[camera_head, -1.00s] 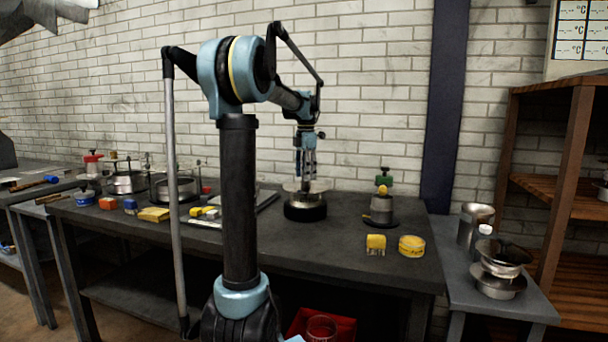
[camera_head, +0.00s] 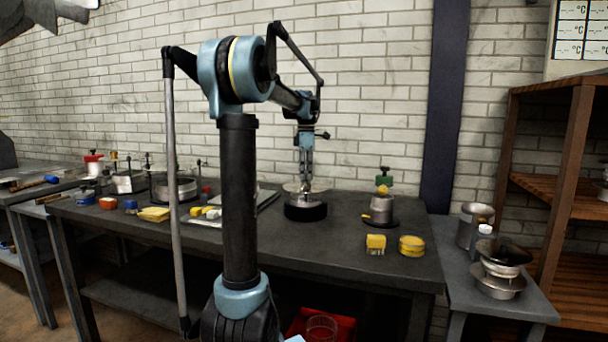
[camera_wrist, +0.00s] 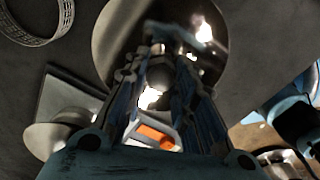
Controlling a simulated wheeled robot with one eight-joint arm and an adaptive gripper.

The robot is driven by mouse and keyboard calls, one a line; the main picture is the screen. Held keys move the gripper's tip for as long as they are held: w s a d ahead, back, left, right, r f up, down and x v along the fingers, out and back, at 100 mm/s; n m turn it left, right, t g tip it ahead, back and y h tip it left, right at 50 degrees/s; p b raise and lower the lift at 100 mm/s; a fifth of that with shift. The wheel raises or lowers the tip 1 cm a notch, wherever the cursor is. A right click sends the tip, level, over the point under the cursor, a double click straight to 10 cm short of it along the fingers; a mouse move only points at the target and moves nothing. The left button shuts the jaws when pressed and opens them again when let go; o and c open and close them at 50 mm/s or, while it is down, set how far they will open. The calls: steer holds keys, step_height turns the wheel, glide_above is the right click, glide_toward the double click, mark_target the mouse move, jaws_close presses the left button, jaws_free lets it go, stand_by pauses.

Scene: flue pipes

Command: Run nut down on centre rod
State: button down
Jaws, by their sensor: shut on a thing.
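My gripper (camera_head: 305,181) points straight down over a black round base (camera_head: 305,211) on the dark bench. A pale metal disc or dish shows above this base, around the fingertips. In the wrist view my gripper (camera_wrist: 160,68) has its two fingers closed in on a small, dark, rounded piece, which appears to be the nut (camera_wrist: 160,73). The shiny metal disc (camera_wrist: 115,35) lies behind the fingertips. The centre rod is hidden or too blurred to pick out, so I cannot tell how far the nut is along it.
A metal pot fixture with a green top (camera_head: 381,208) stands to the right. A yellow block (camera_head: 376,243) and a yellow round tin (camera_head: 411,245) lie near the front right. Several pots and small coloured items stand to the left. The bench around the black base is fairly clear.

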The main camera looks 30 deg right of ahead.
steer(key=m, duration=0.5)
steer(key=shift+w+m, duration=0.1)
steer(key=shift+m, duration=0.3)
steer(key=c, duration=1.3)
jaws_free()
steer(key=shift+o, duration=0.3)
step_height(320, 180, up, 12)
steer(key=s+a+f+m, duration=0.15)
steer(key=a+f, duration=0.25)
steer(key=a, duration=0.4)
steer(key=s+a+f+m+t, duration=0.1)
steer(key=s+a+f, duration=0.25)
steer(key=a, duration=0.55)
steer(key=s+a+f+m, duration=0.1)
steer(key=s+a+f, duration=0.1)
steer(key=a+f, duration=0.45)
steer(key=s+a+f+m, duration=0.1)
steer(key=s+a+f, duration=0.7)
steer(key=f, duration=0.3)
steer(key=s+a+f+m+t, duration=0.1)
steer(key=s+a+f+m, duration=0.1)
steer(key=s+a+f, duration=0.6)
step_height(320, 180, down, 4)
steer(key=shift+s+a+f, duration=0.1)
steer(key=shift+s+a, duration=0.2)
steer(key=shift+a, duration=0.1)
